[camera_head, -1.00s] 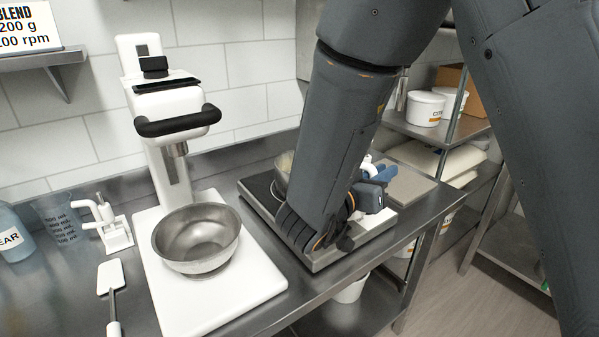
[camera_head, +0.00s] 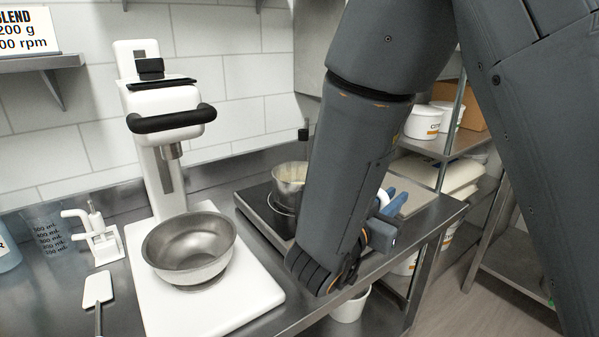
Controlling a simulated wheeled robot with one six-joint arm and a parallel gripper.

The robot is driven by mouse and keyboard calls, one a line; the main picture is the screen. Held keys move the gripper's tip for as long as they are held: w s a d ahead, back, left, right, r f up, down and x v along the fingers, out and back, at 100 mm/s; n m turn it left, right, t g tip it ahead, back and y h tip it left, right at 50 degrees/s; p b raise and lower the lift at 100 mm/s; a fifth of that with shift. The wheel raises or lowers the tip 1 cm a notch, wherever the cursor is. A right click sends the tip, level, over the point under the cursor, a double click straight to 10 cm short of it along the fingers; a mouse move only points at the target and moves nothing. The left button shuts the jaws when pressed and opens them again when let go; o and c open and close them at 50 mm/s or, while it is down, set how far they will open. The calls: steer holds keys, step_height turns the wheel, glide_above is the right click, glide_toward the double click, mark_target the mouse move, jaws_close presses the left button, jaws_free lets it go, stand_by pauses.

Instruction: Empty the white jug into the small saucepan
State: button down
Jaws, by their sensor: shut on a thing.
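A small metal saucepan (camera_head: 290,183) with pale cream-coloured content showing inside stands on the dark hob behind my forearm, which hides its right side. My gripper (camera_head: 384,214), with blue-grey fingers, is to the right of the saucepan, beyond my forearm. It is shut on a white thing, seemingly the white jug (camera_head: 383,198). Only a small curved white part of the jug shows; the rest is hidden, so I cannot tell its tilt or what is in it.
A metal bowl (camera_head: 190,249) sits on the white stand mixer's base (camera_head: 210,305) at left. A spatula (camera_head: 98,289), a clear measuring jug (camera_head: 47,232) and a small white device (camera_head: 98,240) are farther left. White tubs (camera_head: 424,121) stand on the right-hand shelf. A steel counter edge runs below my arm.

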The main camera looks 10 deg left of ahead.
step_height(320, 180, up, 5)
steer(key=p, duration=0.4)
steer(key=s+d+p, duration=0.2)
steer(key=s+d, duration=0.1)
steer(key=s, duration=0.4)
steer(key=shift+d+f, duration=0.25)
steer(key=shift+f, duration=0.05)
stand_by(0.6)
